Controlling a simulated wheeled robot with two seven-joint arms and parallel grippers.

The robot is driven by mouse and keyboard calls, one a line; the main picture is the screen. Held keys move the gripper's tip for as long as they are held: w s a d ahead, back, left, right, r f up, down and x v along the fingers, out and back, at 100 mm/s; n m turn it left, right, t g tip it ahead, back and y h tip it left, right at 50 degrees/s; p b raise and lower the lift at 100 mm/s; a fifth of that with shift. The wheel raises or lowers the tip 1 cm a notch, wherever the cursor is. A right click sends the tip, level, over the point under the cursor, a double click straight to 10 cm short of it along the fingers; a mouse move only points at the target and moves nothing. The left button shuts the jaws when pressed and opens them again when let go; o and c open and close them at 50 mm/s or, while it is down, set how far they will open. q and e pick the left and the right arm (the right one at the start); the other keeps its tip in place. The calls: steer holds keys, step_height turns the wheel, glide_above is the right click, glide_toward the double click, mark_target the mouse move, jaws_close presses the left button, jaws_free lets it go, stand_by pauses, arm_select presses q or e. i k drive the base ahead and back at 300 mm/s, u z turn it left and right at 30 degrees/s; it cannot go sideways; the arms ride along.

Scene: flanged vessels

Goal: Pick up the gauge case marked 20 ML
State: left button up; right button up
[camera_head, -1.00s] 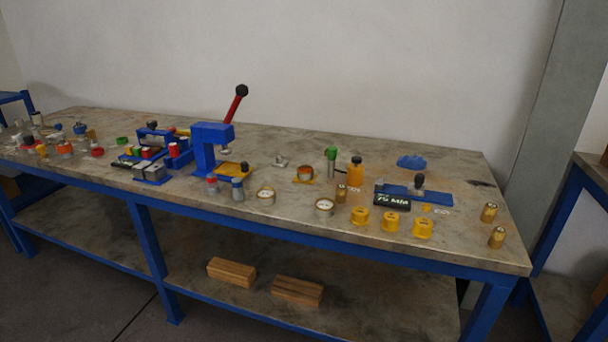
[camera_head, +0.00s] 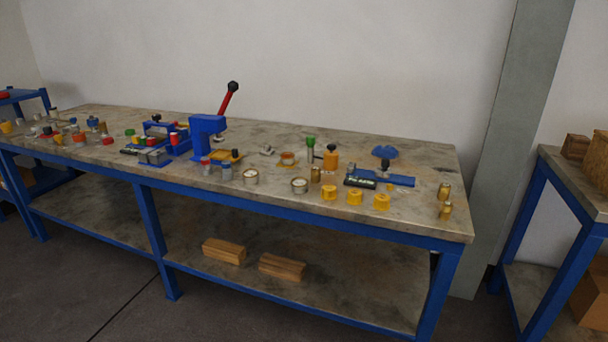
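Two round gauges with pale faces stand near the front edge of the bench: one gauge (camera_head: 250,176) right of the blue press, and another gauge (camera_head: 299,185) further right. Several yellow caps stand to their right, among them a left cap (camera_head: 329,193), a middle cap (camera_head: 355,197) and a right cap (camera_head: 381,202). A dark block with white lettering (camera_head: 360,181) lies behind them; its text is too small to read now. I cannot read a 20 ML mark on anything. Neither of my grippers is in view.
The long bench (camera_head: 420,216) has a blue frame and crowded top. A blue press (camera_head: 206,140) with a red lever rises mid-bench. Wooden blocks (camera_head: 224,251) lie on the lower shelf. A second bench (camera_head: 577,185) stands at right, with floor (camera_head: 485,310) between.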

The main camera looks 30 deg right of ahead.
mark_target(286, 160)
steer(key=u, duration=0.35)
steer(key=k, duration=0.35)
steer(key=z, duration=1.35)
steer(key=i, duration=0.8)
steer(key=u, duration=0.05)
